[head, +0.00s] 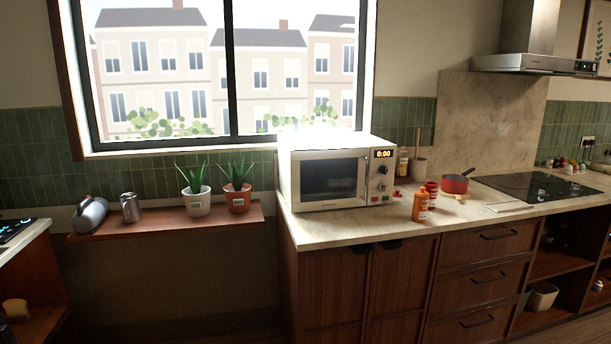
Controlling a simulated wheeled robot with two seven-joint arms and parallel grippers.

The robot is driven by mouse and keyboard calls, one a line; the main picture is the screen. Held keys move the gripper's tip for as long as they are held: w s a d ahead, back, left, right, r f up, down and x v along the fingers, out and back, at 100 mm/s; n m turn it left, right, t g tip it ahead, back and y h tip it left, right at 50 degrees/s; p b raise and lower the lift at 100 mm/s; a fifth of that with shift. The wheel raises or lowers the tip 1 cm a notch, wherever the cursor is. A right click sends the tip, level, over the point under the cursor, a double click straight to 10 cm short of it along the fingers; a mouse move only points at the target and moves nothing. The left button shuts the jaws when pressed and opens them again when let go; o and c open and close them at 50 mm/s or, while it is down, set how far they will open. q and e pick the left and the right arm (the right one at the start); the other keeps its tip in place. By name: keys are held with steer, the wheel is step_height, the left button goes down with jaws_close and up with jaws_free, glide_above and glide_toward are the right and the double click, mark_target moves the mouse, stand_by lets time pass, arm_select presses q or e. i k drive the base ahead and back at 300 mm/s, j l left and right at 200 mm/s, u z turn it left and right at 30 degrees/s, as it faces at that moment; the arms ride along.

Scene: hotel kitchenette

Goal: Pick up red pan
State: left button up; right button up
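The red pan (455,184) sits on the pale stone counter, right of the microwave and beside the left edge of the black cooktop. Its dark handle points up and to the right. A small tan item lies just in front of it. Neither of my grippers shows in the head view.
A white microwave (337,171) stands on the counter (330,230). An orange bottle (420,206) and a red bottle (432,193) stand left of the pan. The black cooktop (535,187) lies to its right under the hood (530,64). Potted plants stand on a wooden shelf (160,223).

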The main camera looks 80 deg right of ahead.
mark_target(456, 185)
steer(key=z, duration=3.7)
steer(key=i+u, duration=0.1)
steer(key=u, duration=0.35)
steer(key=i+l+u, duration=0.35)
steer(key=l, duration=0.35)
steer(key=i+l+u, duration=0.15)
steer(key=i+l, duration=0.15)
steer(key=i+l+u, duration=0.2)
steer(key=l, duration=0.3)
